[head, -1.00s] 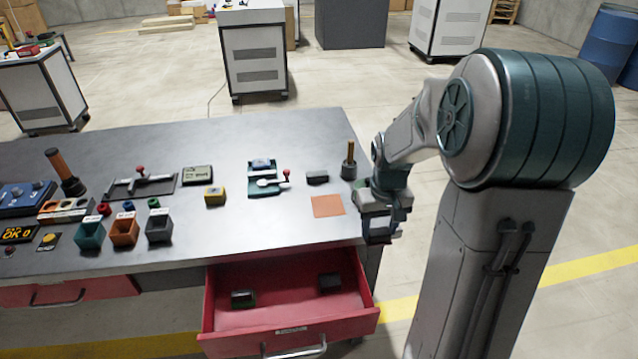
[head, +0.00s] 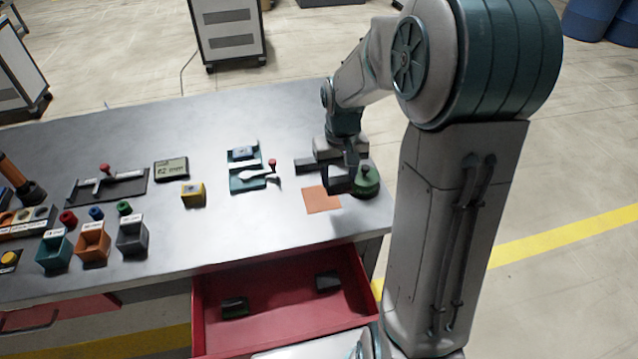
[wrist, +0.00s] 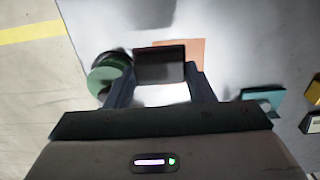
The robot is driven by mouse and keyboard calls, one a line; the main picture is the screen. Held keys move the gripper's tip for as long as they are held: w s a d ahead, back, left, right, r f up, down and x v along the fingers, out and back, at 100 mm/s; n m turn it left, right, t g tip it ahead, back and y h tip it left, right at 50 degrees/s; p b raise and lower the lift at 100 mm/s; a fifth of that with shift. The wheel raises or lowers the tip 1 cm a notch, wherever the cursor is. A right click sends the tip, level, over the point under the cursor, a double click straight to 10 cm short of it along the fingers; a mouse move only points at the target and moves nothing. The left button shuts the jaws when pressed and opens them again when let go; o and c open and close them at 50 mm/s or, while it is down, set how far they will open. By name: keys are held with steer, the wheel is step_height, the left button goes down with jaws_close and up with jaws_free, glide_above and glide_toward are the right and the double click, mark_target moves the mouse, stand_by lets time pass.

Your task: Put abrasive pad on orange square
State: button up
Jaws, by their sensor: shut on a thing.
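My gripper (head: 342,176) is shut on a dark grey block, seemingly the abrasive pad (head: 339,180). It holds the pad above the table, by the right rear edge of the orange square (head: 321,201). In the wrist view the pad (wrist: 160,63) sits between the two fingers and covers part of the orange square (wrist: 195,47). The orange square lies flat near the table's front right, with nothing seen resting on it. I cannot tell the exact gap between pad and table.
A green round knob-like object (head: 367,183) stands close right of the gripper. Another dark block (head: 304,164) lies left of it, partly hidden. A teal fixture (head: 246,181) is farther left. The open red drawer (head: 285,325) below the table edge holds two dark blocks.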

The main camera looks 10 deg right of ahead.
steer(key=w+a+f, duration=0.2)
steer(key=w, duration=0.1)
steer(key=w+a+f, duration=0.1)
steer(key=shift+w+a+f, duration=0.1)
steer(key=shift+w+f, duration=0.1)
steer(key=shift+w, duration=0.1)
steer(key=shift+f+p, duration=0.4)
steer(key=shift+f, duration=1.6)
steer(key=shift+f, duration=0.1)
steer(key=o, duration=1)
